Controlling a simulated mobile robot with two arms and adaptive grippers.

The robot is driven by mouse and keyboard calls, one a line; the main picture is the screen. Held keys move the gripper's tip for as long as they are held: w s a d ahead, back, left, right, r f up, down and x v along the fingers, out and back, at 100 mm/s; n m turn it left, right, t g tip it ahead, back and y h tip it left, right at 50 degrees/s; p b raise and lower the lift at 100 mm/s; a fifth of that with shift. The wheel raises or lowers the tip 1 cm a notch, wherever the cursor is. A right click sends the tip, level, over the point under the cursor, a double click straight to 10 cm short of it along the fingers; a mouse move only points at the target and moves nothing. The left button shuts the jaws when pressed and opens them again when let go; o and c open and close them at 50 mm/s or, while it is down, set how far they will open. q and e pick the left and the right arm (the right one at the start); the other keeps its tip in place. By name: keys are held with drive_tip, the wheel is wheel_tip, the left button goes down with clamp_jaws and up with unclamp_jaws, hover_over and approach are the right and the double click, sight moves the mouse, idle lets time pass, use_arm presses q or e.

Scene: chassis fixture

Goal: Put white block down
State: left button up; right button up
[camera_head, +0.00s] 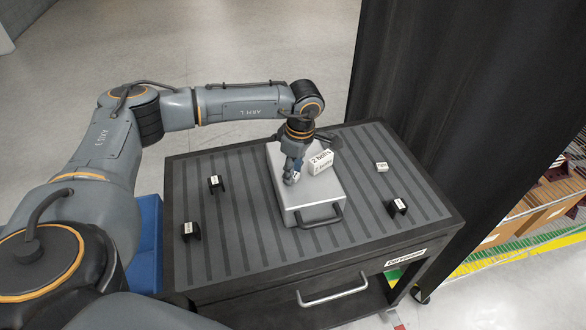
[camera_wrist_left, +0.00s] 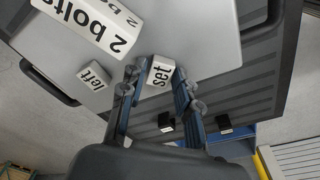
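A white block marked "set" (camera_wrist_left: 160,72) sits between the fingertips of my left gripper (camera_head: 291,178). In the left wrist view the fingers (camera_wrist_left: 158,82) are close against its two sides. The gripper points down over the silver case (camera_head: 318,192) on the cart. I cannot tell whether the block touches the case lid. A second white block marked "left" (camera_wrist_left: 93,77) lies on the lid beside the gripper. A larger white box marked "2 bolts" (camera_head: 320,162) also lies on the lid, behind and right of the gripper. My right gripper is out of view.
The dark ribbed cart top (camera_head: 245,245) surrounds the case. Black holders with white labels stand at its left (camera_head: 215,184), front left (camera_head: 190,231) and right (camera_head: 397,207). A small white piece (camera_head: 382,167) lies at the back right. A black curtain (camera_head: 460,100) hangs behind.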

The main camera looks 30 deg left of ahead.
sight(298, 175)
use_arm(q)
drive_tip(key=shift+o, duration=0.4)
drive_tip(key=shift+r, duration=0.1)
drive_tip(key=shift+r, duration=0.25)
wheel_tip(298, 175, up, 12)
drive_tip(key=d+b, duration=0.1)
drive_tip(key=b, duration=0.2)
drive_tip(key=shift+d+f+b, duration=0.15)
drive_tip(key=shift+d+b, duration=0.1)
drive_tip(key=shift+b, duration=0.1)
drive_tip(key=shift+a, duration=0.1)
